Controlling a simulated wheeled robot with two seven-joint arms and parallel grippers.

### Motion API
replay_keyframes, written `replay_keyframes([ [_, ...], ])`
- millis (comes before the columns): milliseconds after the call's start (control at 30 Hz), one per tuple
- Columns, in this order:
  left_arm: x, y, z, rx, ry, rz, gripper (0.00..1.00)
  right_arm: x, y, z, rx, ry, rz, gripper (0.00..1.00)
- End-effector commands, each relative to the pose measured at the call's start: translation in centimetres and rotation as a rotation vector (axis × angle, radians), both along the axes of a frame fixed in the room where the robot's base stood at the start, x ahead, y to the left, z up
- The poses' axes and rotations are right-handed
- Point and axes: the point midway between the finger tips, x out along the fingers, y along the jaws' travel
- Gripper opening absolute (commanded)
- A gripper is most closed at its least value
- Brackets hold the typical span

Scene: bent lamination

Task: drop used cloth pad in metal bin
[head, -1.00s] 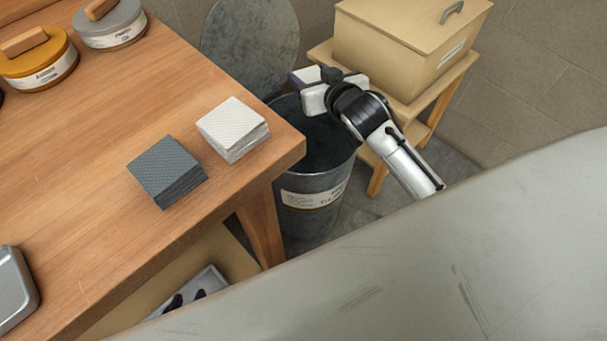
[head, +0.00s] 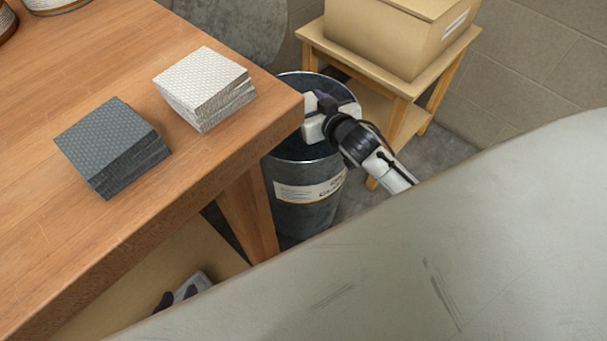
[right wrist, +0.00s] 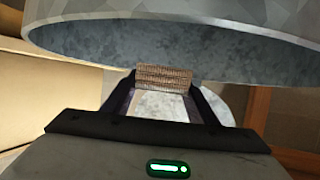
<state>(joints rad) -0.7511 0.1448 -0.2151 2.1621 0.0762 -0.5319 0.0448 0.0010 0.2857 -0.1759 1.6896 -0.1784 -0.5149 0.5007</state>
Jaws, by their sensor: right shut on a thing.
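The metal bin (head: 290,215) stands open beyond the bench corner. My right gripper (head: 315,118) is at its mouth, with the rim around it. In the right wrist view the gripper (right wrist: 163,90) is shut on a brown woven cloth pad (right wrist: 163,77), held at the fingertips against the bin's grey inner wall (right wrist: 120,55). The pad is hard to make out in the head view. A small pale and dark shape at the lower left of the head view looks like my left gripper (head: 180,292); its jaws are mostly hidden.
A white pad stack (head: 205,85) and a dark grey pad stack (head: 110,145) sit on the wooden bench (head: 60,230) left of the bin. A tan box (head: 385,40) on a wooden stand (head: 410,85) is close on the right. A grey scratched surface (head: 420,250) fills the foreground.

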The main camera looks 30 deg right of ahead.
Motion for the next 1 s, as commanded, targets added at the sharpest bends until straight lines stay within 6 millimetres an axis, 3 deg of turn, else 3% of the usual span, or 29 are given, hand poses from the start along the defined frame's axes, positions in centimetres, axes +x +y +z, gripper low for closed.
replay_keyframes([
  [333,-0.3,-0.2,0.0,-0.012,-0.002,0.006,0.31,0.0,0.0,-0.3,0.0,-0.001,0.0,0.31],
  [367,-0.3,-0.2,0.0,-0.012,-0.002,0.006,0.31,0.0,0.0,-0.3,0.0,-0.001,0.0,0.54],
  [500,-0.3,-0.2,0.0,-0.012,-0.002,0.006,0.31,0.0,0.0,-0.3,0.0,-0.001,0.0,0.74],
  [800,-0.1,-0.2,0.2,-0.011,-0.005,0.005,0.31,-0.2,0.0,-0.2,0.0,0.001,0.0,0.74],
  [1000,0.1,-0.1,1.1,-0.002,-0.006,0.002,0.31,-2.7,0.1,0.9,0.0,0.002,0.0,0.74],
])
